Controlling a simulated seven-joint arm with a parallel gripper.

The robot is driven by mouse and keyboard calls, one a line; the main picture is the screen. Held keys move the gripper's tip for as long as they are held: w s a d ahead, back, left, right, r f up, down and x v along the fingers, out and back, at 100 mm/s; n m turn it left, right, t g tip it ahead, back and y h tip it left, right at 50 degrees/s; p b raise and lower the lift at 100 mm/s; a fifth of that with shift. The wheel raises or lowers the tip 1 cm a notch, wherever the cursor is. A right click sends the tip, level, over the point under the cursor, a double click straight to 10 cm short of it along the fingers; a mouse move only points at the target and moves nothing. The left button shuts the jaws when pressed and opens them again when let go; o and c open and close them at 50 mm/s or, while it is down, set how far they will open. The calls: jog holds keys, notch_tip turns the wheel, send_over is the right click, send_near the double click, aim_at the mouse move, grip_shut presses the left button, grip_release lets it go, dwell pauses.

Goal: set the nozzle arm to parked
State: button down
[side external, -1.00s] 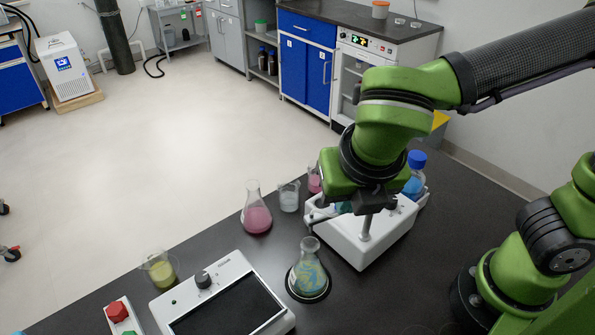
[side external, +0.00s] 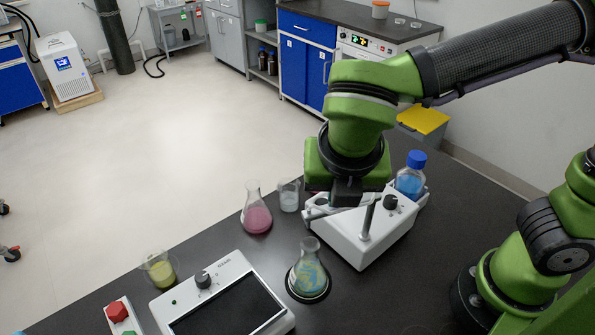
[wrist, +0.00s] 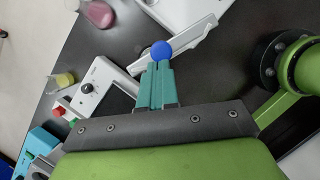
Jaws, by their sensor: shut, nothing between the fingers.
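The white distiller unit (side external: 372,238) stands on the black bench, with a dark post (side external: 368,219) and a black knob (side external: 390,202) on top. In the wrist view a pale, elongated arm (wrist: 190,37), which looks like the nozzle arm, lies diagonally beside the white unit (wrist: 192,8). A blue ball knob (wrist: 161,50) shows over it, just beyond my fingertips. My gripper (wrist: 160,64) has its teal fingers together, with nothing between them. I cannot tell whether they touch the ball. In the side view my wrist hides the fingers and part of the unit.
A flask of bluish liquid (side external: 308,272) sits on a black ring in front of the unit. A pink flask (side external: 257,218), a clear beaker (side external: 289,196) and a yellow beaker (side external: 160,269) stand leftward. A control panel (side external: 220,292) is in front; a blue-capped bottle (side external: 411,178) stands behind.

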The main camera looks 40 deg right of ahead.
jog(key=w+m, duration=0.2)
jog(key=shift+w+d+m+g+h, duration=0.2)
jog(key=shift+m+g+h, duration=0.1)
jog(key=shift+m+g, duration=0.1)
jog(key=w+d+m+g, duration=0.3)
jog(key=w+d+m, duration=0.2)
jog(key=m, duration=0.5)
jog(key=shift+g+h, duration=0.3)
jog(key=shift+w, duration=0.1)
jog(key=shift+a, duration=0.1)
